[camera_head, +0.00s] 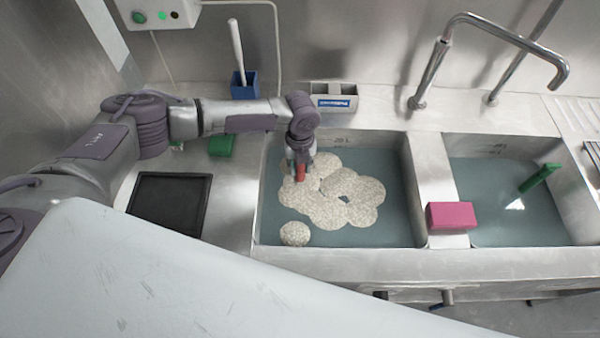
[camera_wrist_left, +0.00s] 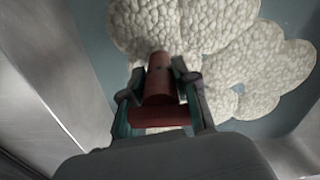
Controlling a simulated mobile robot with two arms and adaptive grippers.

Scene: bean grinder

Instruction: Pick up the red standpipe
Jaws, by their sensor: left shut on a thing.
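The red standpipe (camera_wrist_left: 160,80) is between the fingers of my left gripper (camera_wrist_left: 158,78) in the left wrist view. It has a round upright part and a crossbar at the near end. In the head view my left gripper (camera_head: 300,168) is over the left part of the left sink, shut on the standpipe (camera_head: 300,173), of which only a small red part shows. Pale foam (camera_head: 335,195) lies on the water around and below it. The lower end of the standpipe is hidden, so I cannot tell how deep it sits. My right gripper is not in view.
The left sink (camera_head: 408,180) and right sink hold water. A pink block (camera_head: 451,216) sits on the divider, and a green-handled tool (camera_head: 540,178) stands in the right sink. A black tray (camera_head: 170,200), blue holder (camera_head: 244,86) and grey box (camera_head: 334,95) surround the left sink. A faucet (camera_head: 490,35) arches behind.

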